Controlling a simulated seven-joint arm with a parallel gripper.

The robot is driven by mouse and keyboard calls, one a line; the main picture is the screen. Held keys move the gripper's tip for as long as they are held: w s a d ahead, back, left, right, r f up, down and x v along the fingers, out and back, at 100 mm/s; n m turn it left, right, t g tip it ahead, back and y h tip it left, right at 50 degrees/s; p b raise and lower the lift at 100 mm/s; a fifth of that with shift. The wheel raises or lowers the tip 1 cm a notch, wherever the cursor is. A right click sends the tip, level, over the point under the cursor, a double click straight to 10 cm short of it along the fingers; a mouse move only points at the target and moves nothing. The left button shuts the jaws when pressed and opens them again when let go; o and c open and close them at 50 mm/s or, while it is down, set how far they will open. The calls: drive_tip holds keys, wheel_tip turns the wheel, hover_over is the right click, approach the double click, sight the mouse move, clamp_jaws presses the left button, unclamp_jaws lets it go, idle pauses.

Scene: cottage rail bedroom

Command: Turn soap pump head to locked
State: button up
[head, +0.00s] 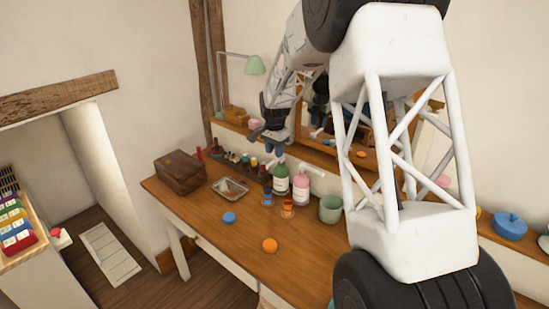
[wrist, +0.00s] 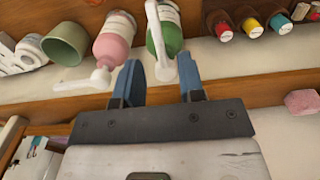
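Two pump bottles stand side by side on the wooden desk: a green one (head: 281,181) and a pink one (head: 301,188), both with white pump heads. My gripper (head: 272,146) is just above the green bottle in the head view. In the wrist view the blue fingers of my gripper (wrist: 160,82) are apart. The green bottle (wrist: 166,38) has its white pump head (wrist: 157,40) in line with the gap, its spout end between or just beyond the fingertips; contact cannot be told. The pink bottle (wrist: 116,38) has its pump head (wrist: 97,80) left of the left finger.
A green cup (head: 331,208) stands right of the bottles. A metal tray (head: 231,188) and a wooden box (head: 180,172) are to the left, with small colored bottles behind. Blue (head: 229,218) and orange (head: 270,245) round items lie in front. A shelf and mirror are behind.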

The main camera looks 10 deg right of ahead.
sight(275, 161)
drive_tip(key=shift+f, duration=1.65)
clamp_jaws()
